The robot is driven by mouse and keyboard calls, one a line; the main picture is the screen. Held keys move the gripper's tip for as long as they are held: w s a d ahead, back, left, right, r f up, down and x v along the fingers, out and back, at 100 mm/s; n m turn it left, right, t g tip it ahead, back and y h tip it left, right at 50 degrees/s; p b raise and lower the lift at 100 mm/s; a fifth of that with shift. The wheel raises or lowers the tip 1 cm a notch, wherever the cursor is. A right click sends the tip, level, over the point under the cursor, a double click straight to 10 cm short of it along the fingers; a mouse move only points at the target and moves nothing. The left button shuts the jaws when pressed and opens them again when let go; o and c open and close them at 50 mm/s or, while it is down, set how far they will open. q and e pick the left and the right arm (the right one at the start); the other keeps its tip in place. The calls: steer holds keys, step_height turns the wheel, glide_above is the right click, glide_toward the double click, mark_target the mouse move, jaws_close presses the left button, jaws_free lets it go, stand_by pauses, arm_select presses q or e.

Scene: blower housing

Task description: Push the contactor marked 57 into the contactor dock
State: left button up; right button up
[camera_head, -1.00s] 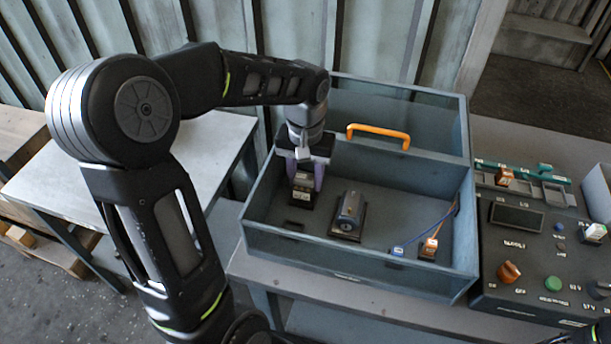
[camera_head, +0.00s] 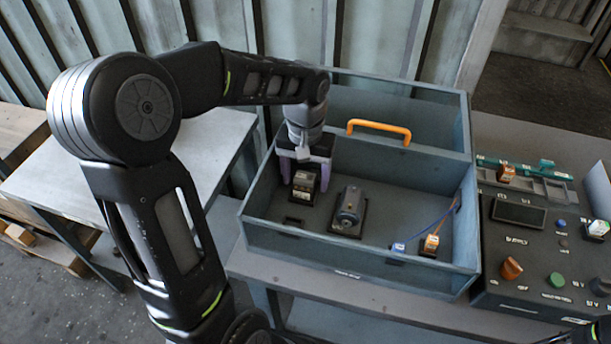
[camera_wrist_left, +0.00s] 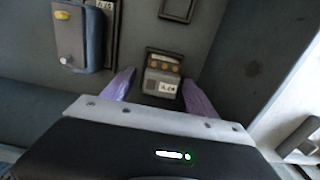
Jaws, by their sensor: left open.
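A small dark contactor (camera_head: 305,184) with a pale label stands on the floor of the grey-blue housing, near its left wall. It also shows in the left wrist view (camera_wrist_left: 162,76); I cannot read its label surely.
A blue-grey motor-like part (camera_head: 348,207) sits right of the contactor. An orange-and-white block (camera_head: 431,243) and blue cable lie further right. The housing's walls (camera_head: 340,256) surround these parts, with an orange handle (camera_head: 379,130) behind. A control panel (camera_head: 530,240) stands right.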

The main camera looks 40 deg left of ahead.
arm_select(q)
steer(key=shift+r+b, duration=0.3)
steer(key=shift+r, duration=3.65)
